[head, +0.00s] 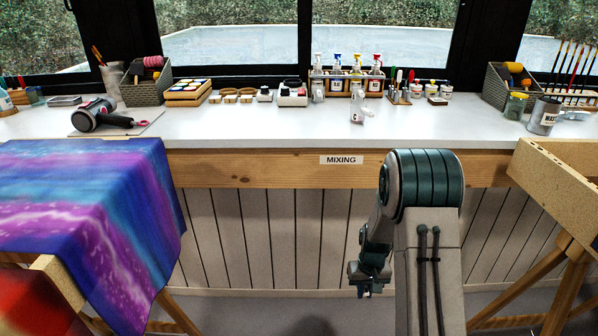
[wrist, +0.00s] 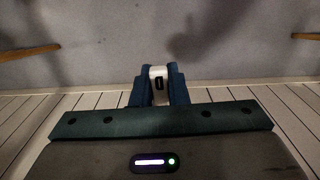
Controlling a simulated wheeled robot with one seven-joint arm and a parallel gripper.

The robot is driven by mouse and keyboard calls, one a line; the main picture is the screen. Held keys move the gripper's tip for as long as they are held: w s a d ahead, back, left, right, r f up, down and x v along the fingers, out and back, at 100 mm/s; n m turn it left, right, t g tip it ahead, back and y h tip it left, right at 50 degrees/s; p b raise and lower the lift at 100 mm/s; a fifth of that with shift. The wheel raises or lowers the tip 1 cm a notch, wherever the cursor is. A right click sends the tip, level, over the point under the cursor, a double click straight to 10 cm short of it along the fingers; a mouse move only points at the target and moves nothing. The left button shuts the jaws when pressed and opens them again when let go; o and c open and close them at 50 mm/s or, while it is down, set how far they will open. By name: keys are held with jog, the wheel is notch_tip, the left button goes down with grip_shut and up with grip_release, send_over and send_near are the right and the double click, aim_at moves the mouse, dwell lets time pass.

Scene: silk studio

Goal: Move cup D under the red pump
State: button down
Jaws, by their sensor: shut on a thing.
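My gripper (wrist: 158,88) is shut on a small white cup (wrist: 158,73) with a dark label; I cannot read its letter. In the head view my gripper (head: 364,287) hangs low in front of the wood-panelled counter front, below the counter top, pointing down over the floor. The held cup is mostly hidden there. The red pump (head: 377,61) tops the rightmost bottle in a wooden rack (head: 347,85) at the back of the counter. Bottles with yellow, blue and other pumps stand left of it. A white cup (head: 358,106) stands on the counter in front of the rack.
The white counter (head: 250,125) has clear room along its front, above the MIXING sign (head: 341,160). Markers and small jars (head: 402,92) stand right of the rack. A draped silk (head: 90,220) is at left, and a wooden frame (head: 560,185) is at right.

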jog(key=s+a+r+p, duration=0.2)
jog(key=r+p, duration=1.1)
jog(key=r, duration=0.2)
jog(key=s+a+r+p, duration=0.1)
jog(key=r+p, duration=1.2)
jog(key=r, duration=0.1)
jog(key=shift+s+a+r, duration=0.35)
jog(key=shift+s, duration=0.05)
jog(key=shift+s, duration=0.15)
